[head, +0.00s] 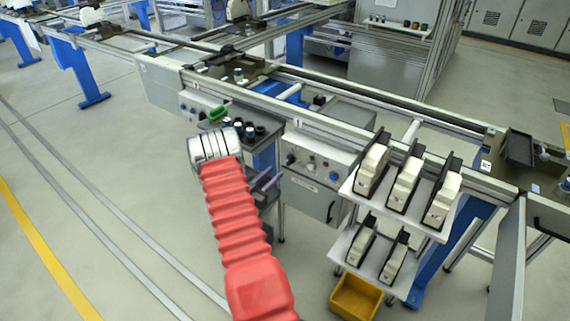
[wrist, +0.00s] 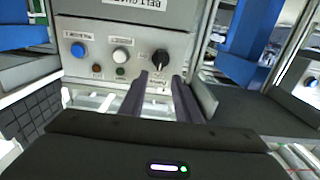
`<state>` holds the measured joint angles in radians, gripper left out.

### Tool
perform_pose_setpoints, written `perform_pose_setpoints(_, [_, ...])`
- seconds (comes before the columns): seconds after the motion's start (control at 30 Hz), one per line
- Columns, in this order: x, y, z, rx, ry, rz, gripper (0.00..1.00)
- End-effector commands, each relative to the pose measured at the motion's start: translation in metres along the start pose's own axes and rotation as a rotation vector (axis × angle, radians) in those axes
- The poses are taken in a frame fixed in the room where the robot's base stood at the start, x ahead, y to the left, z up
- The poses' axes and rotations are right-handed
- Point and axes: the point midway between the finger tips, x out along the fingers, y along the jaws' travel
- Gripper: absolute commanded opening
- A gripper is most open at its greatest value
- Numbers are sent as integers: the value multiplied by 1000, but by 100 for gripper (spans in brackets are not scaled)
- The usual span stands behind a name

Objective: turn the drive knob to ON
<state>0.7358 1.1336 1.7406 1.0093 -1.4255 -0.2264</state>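The drive knob (wrist: 160,58) is a round black knob on a grey control panel in the wrist view, at the right of a row with a white button (wrist: 120,56) and a blue button (wrist: 78,50). A pale mark shows on the knob; its exact setting is too small to read. My gripper (wrist: 161,82) is open and empty. Its two dark fingers stand apart just below the knob in the picture; contact is not visible. In the head view, my gripper (head: 268,181) shows partly behind my red arm, near a grey panel (head: 322,157) with small knobs and buttons.
A two-level rack (head: 345,248) with several cream-and-black parts stands right of the panel, above a yellow bin (head: 355,297). The conveyor frame (head: 335,128) runs above the panel. A shelf with dark cups (head: 248,131) is close to my wrist. Open floor lies at left.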

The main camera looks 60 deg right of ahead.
Motion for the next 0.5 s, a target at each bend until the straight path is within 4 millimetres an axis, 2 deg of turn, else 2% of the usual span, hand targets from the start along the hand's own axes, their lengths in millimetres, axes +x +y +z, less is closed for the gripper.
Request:
perform_pose_setpoints(0.2, [35, 1, 0, 2, 2, 3, 30])
perform_pose_setpoints(0.5, [76, 0, 0, 1, 0, 1, 30])
